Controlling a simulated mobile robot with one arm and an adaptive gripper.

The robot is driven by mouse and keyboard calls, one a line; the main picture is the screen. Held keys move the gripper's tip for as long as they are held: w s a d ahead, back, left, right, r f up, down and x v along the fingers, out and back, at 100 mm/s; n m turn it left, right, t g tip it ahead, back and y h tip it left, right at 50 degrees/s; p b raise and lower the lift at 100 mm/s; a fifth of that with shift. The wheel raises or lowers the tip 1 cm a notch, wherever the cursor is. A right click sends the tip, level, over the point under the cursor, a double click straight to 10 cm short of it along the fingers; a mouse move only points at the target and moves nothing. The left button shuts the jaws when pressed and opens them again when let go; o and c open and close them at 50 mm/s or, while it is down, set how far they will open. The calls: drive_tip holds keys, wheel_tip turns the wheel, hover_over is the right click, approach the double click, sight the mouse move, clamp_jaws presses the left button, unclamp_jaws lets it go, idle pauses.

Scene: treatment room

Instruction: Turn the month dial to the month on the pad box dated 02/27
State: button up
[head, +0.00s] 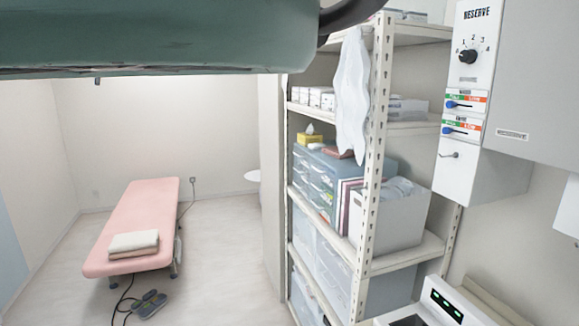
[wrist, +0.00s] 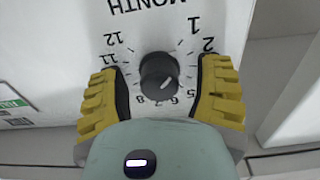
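The month dial (wrist: 158,76) shows in the wrist view as a dark round knob on a white panel, under the word MONTH, with numbers printed around it. A short pale mark lies on the lower right of its face; which number it points to is hard to tell. My gripper (wrist: 160,68) is open, with one yellow-padded finger on each side of the knob. Gaps show between both fingers and the knob. The fingers cover some of the side numbers. No box with a readable 02/27 date shows in either view.
In the head view, a wall unit has a RESERVE knob (head: 467,56) and two blue sliders. A metal rack (head: 374,200) holds small white boxes (head: 315,97), drawers and a bin. My arm covers the upper left.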

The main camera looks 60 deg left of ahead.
clamp_jaws()
drive_tip(key=shift+d+f+m+b, duration=0.1)
drive_tip(key=shift+m+b, duration=0.35)
drive_tip(key=shift+m, duration=0.55)
drive_tip(key=m, duration=0.3)
drive_tip(key=shift+o, duration=0.9)
unclamp_jaws()
drive_tip(key=shift+s, duration=0.15)
drive_tip(key=v, duration=1.1)
drive_tip(key=shift+s, duration=0.35)
